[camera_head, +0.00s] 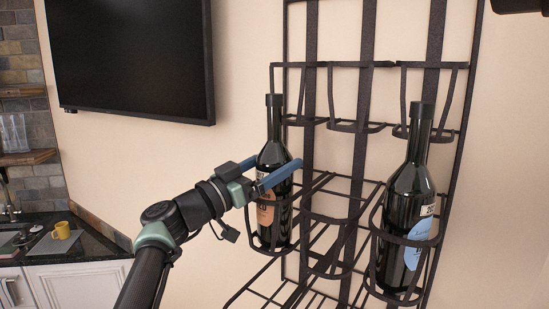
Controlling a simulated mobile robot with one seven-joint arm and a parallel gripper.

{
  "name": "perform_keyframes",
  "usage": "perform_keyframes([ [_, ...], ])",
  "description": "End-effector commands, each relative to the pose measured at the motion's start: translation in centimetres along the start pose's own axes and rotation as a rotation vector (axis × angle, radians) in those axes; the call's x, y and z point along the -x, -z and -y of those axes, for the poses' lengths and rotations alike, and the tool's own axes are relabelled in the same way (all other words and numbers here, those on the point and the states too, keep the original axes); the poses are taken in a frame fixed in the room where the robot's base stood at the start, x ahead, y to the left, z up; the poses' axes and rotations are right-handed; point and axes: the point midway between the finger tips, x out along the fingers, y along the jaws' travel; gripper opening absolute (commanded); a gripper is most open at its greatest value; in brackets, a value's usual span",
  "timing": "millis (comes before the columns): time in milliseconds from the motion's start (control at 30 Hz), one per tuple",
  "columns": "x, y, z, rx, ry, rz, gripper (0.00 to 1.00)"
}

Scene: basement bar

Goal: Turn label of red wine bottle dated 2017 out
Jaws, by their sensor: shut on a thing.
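A dark wine bottle (275,150) with a tan-orange label (265,214) stands upright in a ring at the left of the black wire rack. The label faces left and toward me, partly covered by the rack wire. My gripper (277,164) is shut on this bottle at its shoulder, with one blue finger on each side. A second dark bottle (408,185) with a light blue label (417,243) stands in a ring at the right. Its label faces right, and a date patch starting "20" shows above it. The full year on either bottle cannot be read.
The wire rack (367,40) stands against the beige wall, with an empty ring between the bottles and empty rings above. A television (130,55) hangs at upper left.

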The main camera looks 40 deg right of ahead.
Motion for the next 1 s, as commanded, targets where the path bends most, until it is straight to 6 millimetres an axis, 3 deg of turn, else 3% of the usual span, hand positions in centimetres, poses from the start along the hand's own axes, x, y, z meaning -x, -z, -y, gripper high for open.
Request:
perform_keyframes([
  [600,0.17,-0.07,-0.08,-0.058,0.223,0.001,0.39],
  [867,0.1,-0.08,-0.09,-0.06,0.236,0.001,0.39],
  [900,0.09,-0.09,-0.1,-0.06,0.236,0.001,0.96],
  [1000,0.08,-0.07,-0.1,-0.06,0.236,0.0,1.0],
])
